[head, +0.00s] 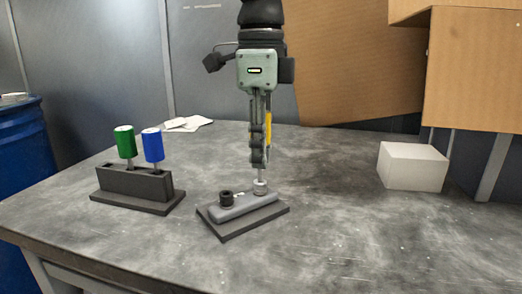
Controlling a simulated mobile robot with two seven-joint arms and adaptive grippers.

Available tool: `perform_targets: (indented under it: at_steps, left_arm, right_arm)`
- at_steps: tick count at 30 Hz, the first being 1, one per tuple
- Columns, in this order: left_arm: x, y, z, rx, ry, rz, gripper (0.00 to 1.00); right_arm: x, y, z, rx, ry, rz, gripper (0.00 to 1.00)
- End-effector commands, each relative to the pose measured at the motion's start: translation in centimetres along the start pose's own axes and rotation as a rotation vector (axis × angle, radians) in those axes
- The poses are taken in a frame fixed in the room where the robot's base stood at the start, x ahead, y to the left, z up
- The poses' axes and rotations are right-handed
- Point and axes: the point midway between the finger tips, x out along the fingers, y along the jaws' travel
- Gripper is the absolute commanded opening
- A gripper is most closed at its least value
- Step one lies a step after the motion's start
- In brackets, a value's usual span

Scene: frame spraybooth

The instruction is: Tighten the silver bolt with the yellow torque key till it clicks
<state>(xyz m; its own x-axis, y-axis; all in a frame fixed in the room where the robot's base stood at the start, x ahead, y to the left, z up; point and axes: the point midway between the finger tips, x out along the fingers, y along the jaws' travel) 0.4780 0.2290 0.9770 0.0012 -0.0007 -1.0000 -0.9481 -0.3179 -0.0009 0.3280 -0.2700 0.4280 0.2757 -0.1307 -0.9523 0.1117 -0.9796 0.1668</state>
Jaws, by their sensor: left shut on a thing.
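My left gripper (259,160) points straight down in the middle of the head view. It is shut on the yellow torque key (269,130), whose handle is mostly hidden behind the fingers. The key's thin metal shaft (260,174) runs down from the fingertips, upright. The silver bolt (261,187) is at the right end of the grey bar on the dark base plate (236,229). The shaft's lower end meets the top of the bolt in the picture; I cannot tell whether it is seated. My right gripper is not in view.
A dark rack (135,184) at the left holds a green-handled key (125,143) and a blue-handled key (153,146). A black bolt (226,198) is at the bar's left end. A white box (411,167) stands at the right. The table's front is clear.

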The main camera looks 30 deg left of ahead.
Motion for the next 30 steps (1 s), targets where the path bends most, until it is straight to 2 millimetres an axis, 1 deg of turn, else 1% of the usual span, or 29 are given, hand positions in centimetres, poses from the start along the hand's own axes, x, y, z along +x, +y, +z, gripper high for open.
perform_targets:
  at_steps: [3,30]
  left_arm:
    - [-0.7,0.0,0.0,-0.001,0.0,-0.001,0.0]
    - [-4.3,0.0,0.0,-0.001,0.0,-0.001,0.0]
  right_arm:
    - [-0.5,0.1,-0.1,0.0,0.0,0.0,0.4]
    - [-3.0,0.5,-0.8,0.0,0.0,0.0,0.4]
